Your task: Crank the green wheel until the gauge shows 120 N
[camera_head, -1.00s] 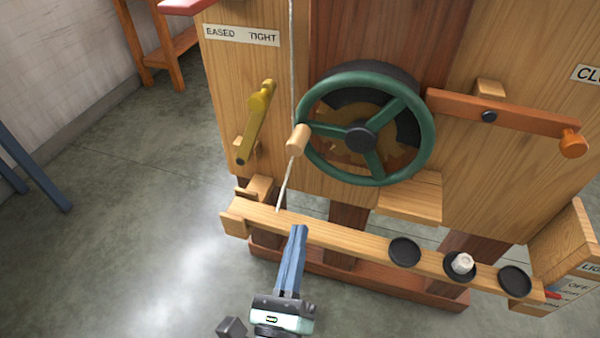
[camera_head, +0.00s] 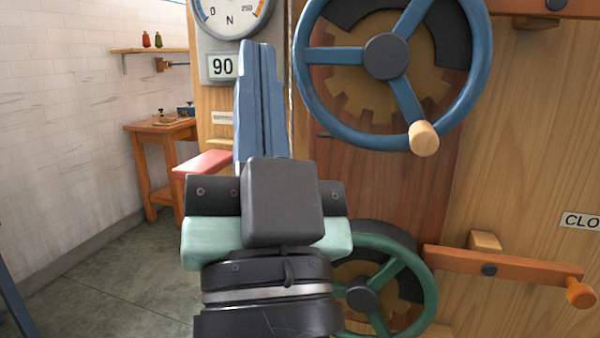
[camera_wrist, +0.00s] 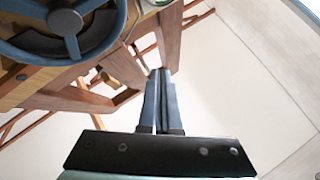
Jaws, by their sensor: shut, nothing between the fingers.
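The green wheel (camera_head: 415,270) is on the wooden front at the bottom of the head view. My wrist covers its left part, and its handle does not show. The gauge (camera_head: 232,15) is at the top, its upper part cut off. My gripper (camera_head: 258,45) points up, shut and empty, in front of the gauge's right edge and left of the blue wheel. Its fingers (camera_wrist: 159,72) also show closed together in the wrist view.
A blue wheel (camera_head: 384,145) with a wooden knob (camera_head: 424,138) is above the green one; it also shows in the wrist view (camera_wrist: 66,22). An orange lever (camera_head: 510,267) is at the lower right. A red-topped stool or bench (camera_head: 205,163) and a wooden table stand left.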

